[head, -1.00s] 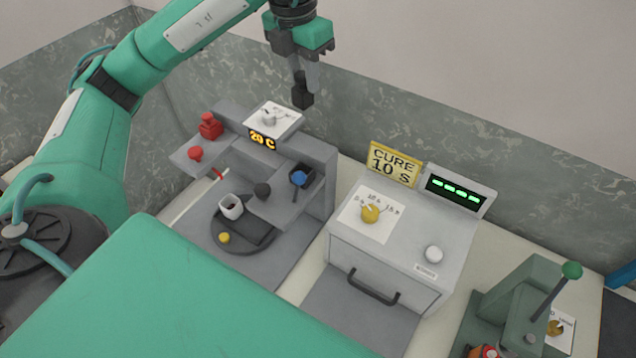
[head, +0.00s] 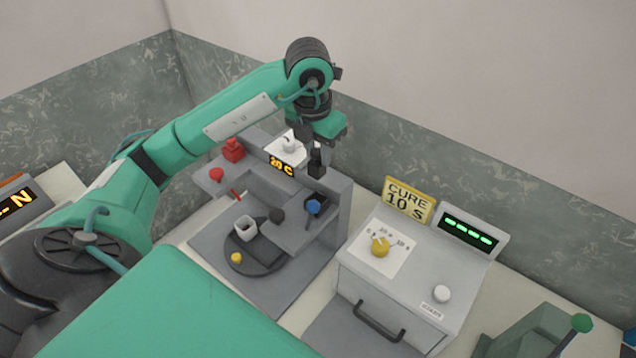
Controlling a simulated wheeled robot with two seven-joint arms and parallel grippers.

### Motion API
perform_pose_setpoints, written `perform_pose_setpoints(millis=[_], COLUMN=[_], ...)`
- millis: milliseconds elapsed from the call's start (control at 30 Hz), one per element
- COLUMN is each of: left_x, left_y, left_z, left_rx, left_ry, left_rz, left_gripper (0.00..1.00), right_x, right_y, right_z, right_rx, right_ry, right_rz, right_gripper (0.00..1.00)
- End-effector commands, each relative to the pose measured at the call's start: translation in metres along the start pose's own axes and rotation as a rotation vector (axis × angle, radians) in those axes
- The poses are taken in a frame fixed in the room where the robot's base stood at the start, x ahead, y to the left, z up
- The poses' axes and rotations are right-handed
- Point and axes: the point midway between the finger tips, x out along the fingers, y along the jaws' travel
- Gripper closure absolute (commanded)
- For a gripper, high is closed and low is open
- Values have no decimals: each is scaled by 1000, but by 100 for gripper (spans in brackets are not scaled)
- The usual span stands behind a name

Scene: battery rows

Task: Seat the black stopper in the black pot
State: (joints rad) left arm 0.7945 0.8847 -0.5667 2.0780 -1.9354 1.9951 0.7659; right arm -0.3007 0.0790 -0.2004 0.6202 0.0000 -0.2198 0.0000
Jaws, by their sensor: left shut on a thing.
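My left gripper (head: 312,146) points down and is shut on the black stopper (head: 316,166), a dark block with a narrower top. It holds the stopper in the air over the right part of the grey station. The black pot (head: 322,198) appears as a dark, square, open box on the station's right shelf, below the stopper and partly hidden by a blue knob (head: 313,207). The stopper looks apart from the pot. My right gripper is out of view.
A red block-shaped piece (head: 233,149) and a red knob (head: 215,174) are on the left shelf. A white cup (head: 245,229) stands on the dark turntable (head: 240,260). The cure box (head: 400,290) stands at right.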

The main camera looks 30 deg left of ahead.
Motion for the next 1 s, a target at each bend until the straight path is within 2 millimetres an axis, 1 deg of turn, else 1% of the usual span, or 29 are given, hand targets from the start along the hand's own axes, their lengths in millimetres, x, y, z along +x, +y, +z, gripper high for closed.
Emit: perform_pose_setpoints(millis=[200, 300, 400, 567, 833, 1000], left_x=[37, 51, 60, 68, 99, 102], left_y=[0, 0, 0, 0, 0, 0], left_z=[-6, -7, -8, -8, -12, -12], left_rx=[0, 1, 0, 0, 0, 1], left_ry=[6, 3, 2, 1, 2, -1], left_rz=[0, 0, 0, 0, 0, 0], left_gripper=[100, 100, 100, 100, 100, 100], right_x=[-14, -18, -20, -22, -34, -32], right_y=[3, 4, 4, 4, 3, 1], right_z=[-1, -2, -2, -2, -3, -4], right_rx=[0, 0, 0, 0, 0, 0], right_ry=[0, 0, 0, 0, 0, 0], right_rz=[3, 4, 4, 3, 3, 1], right_gripper=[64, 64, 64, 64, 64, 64])
